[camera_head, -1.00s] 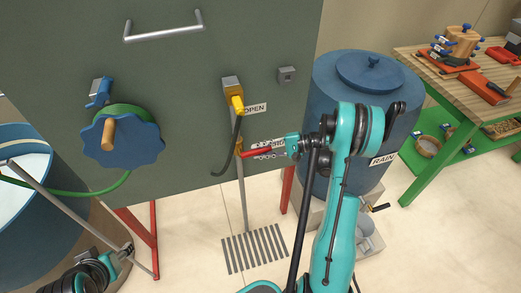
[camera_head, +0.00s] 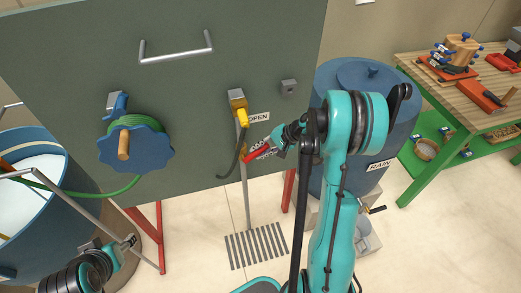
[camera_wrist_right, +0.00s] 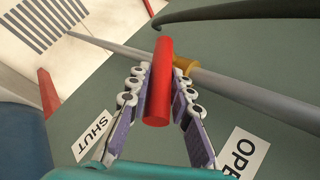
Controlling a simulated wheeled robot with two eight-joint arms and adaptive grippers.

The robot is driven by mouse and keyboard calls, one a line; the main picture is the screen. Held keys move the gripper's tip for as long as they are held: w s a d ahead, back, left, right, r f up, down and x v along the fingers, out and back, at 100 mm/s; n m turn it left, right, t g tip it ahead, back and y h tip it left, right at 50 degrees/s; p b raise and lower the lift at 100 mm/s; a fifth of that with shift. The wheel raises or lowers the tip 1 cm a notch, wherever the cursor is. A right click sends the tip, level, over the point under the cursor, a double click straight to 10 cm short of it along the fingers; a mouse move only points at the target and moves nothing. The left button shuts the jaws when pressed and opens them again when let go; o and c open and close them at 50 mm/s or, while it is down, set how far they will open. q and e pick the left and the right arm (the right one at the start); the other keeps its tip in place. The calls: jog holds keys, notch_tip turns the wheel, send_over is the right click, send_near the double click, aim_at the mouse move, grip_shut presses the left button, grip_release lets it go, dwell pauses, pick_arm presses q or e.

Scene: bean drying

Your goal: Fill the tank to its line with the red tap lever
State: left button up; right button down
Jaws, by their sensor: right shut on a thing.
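The red tap lever (camera_head: 257,155) slants up to the right from its brass fitting on the grey pipe, in front of the dark green panel. My right gripper (camera_head: 275,143) is shut on it; the right wrist view shows the lever (camera_wrist_right: 158,85) between the two fingers. The SHUT label (camera_wrist_right: 93,137) and OPEN label (camera_wrist_right: 244,155) lie on either side of it. The blue tank (camera_head: 62,228) at the left holds pale water; I cannot make out its line. My left gripper (camera_head: 120,248) is at the lower left, in front of the tank, its fingers unclear.
A blue reel (camera_head: 155,150) with a green hose hangs on the panel (camera_head: 190,90); the hose runs to the tank. A yellow-handled tap (camera_head: 239,108) sits above the lever. The RAIN barrel (camera_head: 400,125) stands behind my right arm. A floor grate (camera_head: 257,245) lies below.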

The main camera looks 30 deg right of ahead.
dwell(0.4)
jog(key=c, duration=1.3)
grip_release()
jog(key=shift+c, duration=0.2)
jog(key=v, duration=1.2)
